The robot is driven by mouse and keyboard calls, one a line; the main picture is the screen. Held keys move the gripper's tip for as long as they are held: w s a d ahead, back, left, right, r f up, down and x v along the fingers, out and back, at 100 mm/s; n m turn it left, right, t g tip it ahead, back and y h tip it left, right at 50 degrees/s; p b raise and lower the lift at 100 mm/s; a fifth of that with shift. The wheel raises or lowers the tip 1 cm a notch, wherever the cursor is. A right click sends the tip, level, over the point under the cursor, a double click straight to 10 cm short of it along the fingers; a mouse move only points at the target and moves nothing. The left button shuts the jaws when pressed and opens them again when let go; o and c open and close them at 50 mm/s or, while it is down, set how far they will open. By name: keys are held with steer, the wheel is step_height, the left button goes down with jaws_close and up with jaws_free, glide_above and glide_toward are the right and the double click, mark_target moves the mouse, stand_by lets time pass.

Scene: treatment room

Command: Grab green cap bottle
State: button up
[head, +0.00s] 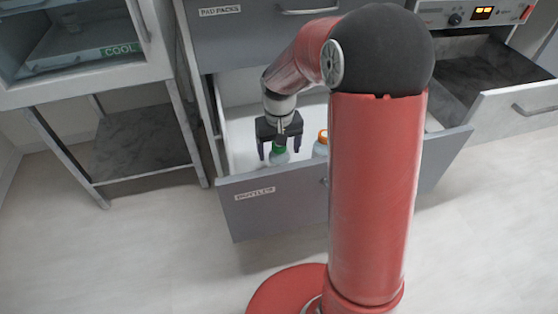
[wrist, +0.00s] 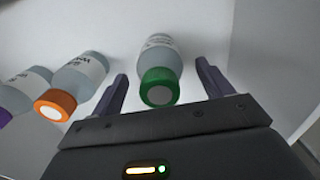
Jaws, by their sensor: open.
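The green cap bottle (wrist: 160,68) stands in the open bottles drawer, with a pale label and a green cap. In the wrist view it lies between the two fingers of my gripper (wrist: 163,88), with a gap on both sides. In the head view the green cap bottle (head: 279,155) shows just below and between the fingers of my gripper (head: 279,150), which reaches down into the drawer. My gripper is open and holds nothing.
The open drawer (head: 262,205) has a raised front panel. An orange cap bottle (wrist: 75,85) stands close to the left finger in the wrist view, with a purple cap bottle (wrist: 22,90) further left. Another drawer (head: 520,110) is open at right.

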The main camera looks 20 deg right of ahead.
steer(key=shift+f, duration=0.65)
steer(key=c, duration=1.1)
steer(key=shift+c, duration=0.7)
steer(key=shift+r, duration=0.2)
